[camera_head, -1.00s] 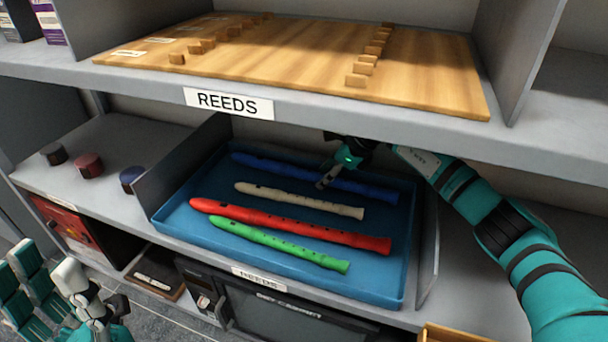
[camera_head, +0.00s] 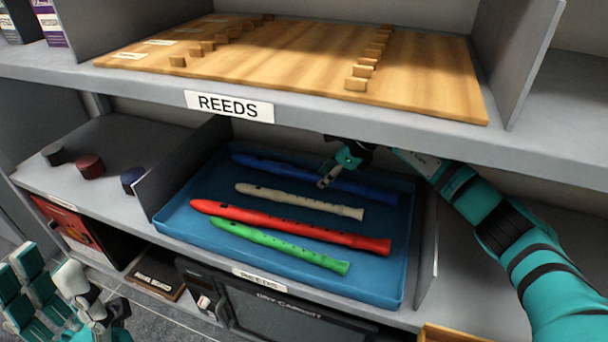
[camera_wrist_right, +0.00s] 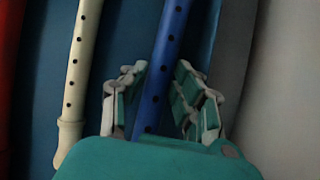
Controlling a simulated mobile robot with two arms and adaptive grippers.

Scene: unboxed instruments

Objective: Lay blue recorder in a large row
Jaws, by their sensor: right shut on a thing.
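The blue recorder (camera_head: 270,168) lies at the back of the blue tray on the lower shelf, behind the cream recorder. My right gripper (camera_head: 325,180) reaches in under the upper shelf and is shut on the blue recorder partway along its length. In the right wrist view, the blue recorder (camera_wrist_right: 165,60) runs between the fingers of my right gripper (camera_wrist_right: 158,95), with its finger holes showing. My left gripper (camera_head: 65,300) is at the lower left of the head view, away from the tray; its jaw state is unclear.
The blue tray (camera_head: 170,222) also holds a cream recorder (camera_head: 300,202), a red recorder (camera_head: 290,228) and a green recorder (camera_head: 280,246). A wooden board (camera_head: 300,60) with small blocks lies on the shelf above. Small round pots (camera_head: 89,166) stand left of the divider.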

